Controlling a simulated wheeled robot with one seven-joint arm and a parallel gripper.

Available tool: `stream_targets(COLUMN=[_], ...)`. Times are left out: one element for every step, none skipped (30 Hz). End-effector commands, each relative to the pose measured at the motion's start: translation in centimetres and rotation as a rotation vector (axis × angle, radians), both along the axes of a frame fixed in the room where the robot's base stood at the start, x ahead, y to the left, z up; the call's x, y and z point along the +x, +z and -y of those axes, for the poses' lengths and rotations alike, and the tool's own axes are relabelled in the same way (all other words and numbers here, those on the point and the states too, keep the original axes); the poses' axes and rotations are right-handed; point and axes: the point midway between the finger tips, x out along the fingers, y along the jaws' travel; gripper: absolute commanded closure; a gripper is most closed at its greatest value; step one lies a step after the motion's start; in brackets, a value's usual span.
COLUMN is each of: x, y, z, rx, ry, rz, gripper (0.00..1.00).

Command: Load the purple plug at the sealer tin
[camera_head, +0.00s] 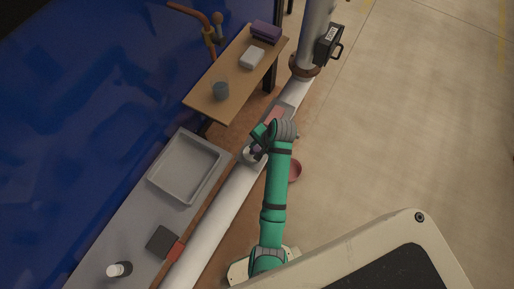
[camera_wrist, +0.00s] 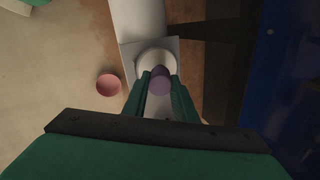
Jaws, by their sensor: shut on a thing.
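The purple plug (camera_wrist: 160,78) is between the two green fingers of my gripper (camera_wrist: 161,86) in the wrist view, and they are shut on it. In that view the plug overlaps a round whitish tin-like thing (camera_wrist: 152,57) on a pale square plate (camera_wrist: 128,50); I cannot tell whether they touch. In the head view my gripper (camera_head: 257,147) is over the white pipe, beside the round whitish thing (camera_head: 249,157), and mostly hides the plug. A round red bowl-like thing (camera_wrist: 108,85) stands apart on the floor side. No label shows which one is the sealer tin.
The white pipe (camera_head: 222,213) runs diagonally beneath my arm. A grey tray (camera_head: 152,181) lies on a bench at left. A wooden table (camera_head: 206,101) holds a blue-grey cup (camera_head: 221,91), a white box (camera_head: 252,57) and a purple stack (camera_head: 266,32). The floor at right is clear.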

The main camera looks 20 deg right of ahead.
Motion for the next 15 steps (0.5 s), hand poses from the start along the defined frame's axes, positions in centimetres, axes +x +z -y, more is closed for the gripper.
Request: stream_targets(x=[0.0,0.0,0.0,0.0,0.0,0.1,0.0,0.0,0.0,0.0,0.1,0.1,0.0,0.0,0.0], y=[0.0,0.0,0.2,0.4,0.6,0.9,1.1,1.3,1.6,1.8,2.0,2.3,2.5,2.7,3.0], z=[0.0,0.0,0.0,0.0,0.1,0.1,0.0,0.0,0.0,0.0,0.0,0.0,0.0,0.0,0.0], rx=[0.000,0.000,-0.001,-0.001,-0.002,-0.002,-0.001,-0.001,0.000,-0.001,-0.001,-0.001,-0.001,0.000,0.000], ry=[-0.001,-0.001,0.000,0.000,-0.001,-0.001,0.000,0.000,0.000,0.001,0.001,0.001,0.001,0.001,0.000], rz=[-0.001,-0.001,-0.001,0.000,0.001,0.001,0.000,0.000,0.000,0.001,0.002,0.002,0.002,0.000,0.000], gripper=[0.97,0.97,0.97,0.97,0.97,0.97,0.97,0.97,0.97,0.97,0.97,0.97,0.97,0.97,0.97])
